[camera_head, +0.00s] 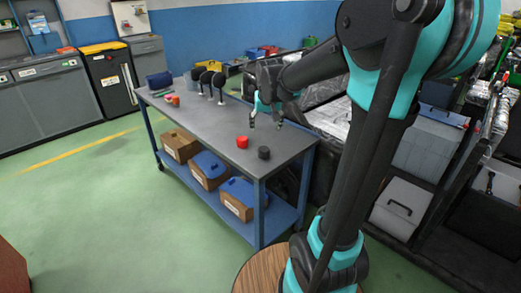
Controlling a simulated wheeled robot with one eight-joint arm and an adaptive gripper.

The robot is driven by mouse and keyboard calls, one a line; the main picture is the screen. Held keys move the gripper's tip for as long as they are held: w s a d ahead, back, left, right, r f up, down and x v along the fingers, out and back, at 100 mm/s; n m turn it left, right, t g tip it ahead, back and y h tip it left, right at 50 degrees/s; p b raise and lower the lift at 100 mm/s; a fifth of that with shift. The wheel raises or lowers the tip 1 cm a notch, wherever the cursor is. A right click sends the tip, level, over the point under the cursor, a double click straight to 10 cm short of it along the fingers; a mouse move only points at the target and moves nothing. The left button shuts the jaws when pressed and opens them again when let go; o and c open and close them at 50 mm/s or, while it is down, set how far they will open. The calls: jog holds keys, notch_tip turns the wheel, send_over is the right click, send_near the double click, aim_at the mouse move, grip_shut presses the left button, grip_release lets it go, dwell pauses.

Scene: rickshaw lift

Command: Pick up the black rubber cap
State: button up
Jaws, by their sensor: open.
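The black rubber cap (264,153) is a small dark round piece. It lies on the grey top of the workbench (190,130), near the bench's front right end. My gripper (265,121) hangs above the bench with its fingers pointing down and spread apart. Nothing shows between them. It is above and behind the black cap in the picture, apart from it. My arm comes in from the right.
A red cap (242,142) lies just left of the black one. Several dark round items on stands (207,80) and small coloured pieces (175,99) stand farther back. Boxes (208,168) fill the lower shelf. Shelving with bins (428,150) is at right. The left floor is clear.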

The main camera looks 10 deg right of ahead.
aim_at(264, 149)
jog(key=x, duration=1.7)
jog(key=shift+w+f, duration=0.1)
jog(key=shift+f, duration=0.05)
jog(key=c, duration=1)
